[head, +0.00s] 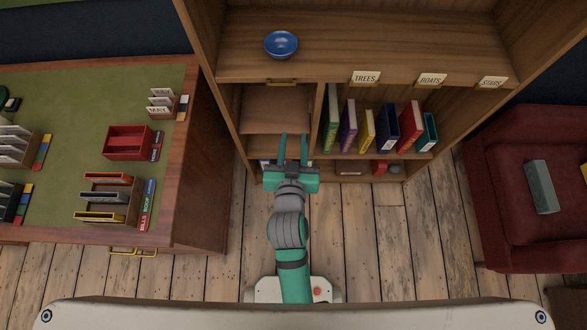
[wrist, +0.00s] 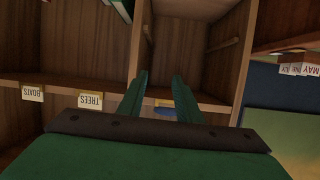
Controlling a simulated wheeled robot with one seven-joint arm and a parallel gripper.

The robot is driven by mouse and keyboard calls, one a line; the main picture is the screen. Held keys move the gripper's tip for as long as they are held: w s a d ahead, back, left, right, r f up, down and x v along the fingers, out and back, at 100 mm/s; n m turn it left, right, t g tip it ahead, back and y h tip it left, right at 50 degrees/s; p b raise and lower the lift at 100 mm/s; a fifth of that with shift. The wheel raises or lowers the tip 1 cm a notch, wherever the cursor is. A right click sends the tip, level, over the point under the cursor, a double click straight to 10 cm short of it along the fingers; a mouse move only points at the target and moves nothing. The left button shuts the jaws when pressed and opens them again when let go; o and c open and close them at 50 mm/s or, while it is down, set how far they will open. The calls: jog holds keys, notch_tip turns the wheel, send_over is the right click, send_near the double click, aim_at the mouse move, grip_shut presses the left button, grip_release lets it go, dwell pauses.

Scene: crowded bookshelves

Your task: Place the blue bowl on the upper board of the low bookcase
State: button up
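The blue bowl (head: 281,44) sits upright at the left of the broad wooden board (head: 400,50) of the bookcase, above the label cards. A bit of blue, likely the bowl (wrist: 165,103), shows between the fingers in the wrist view, mostly hidden by the gripper. My gripper (head: 293,138) is in front of the bookcase's left bay, apart from the bowl. Its two green fingers also show in the wrist view (wrist: 159,82), spread with nothing between them.
Several upright books (head: 386,128) fill the bay right of the divider. A desk (head: 60,165) with a red tray (head: 128,142) and card holders stands left. A red armchair (head: 510,215) holding a grey box (head: 541,187) stands right. Wooden floor (head: 400,240) is clear between.

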jog(key=s+f+t, duration=0.1)
jog(key=s, duration=2.3)
jog(key=shift+f+n+y, duration=0.4)
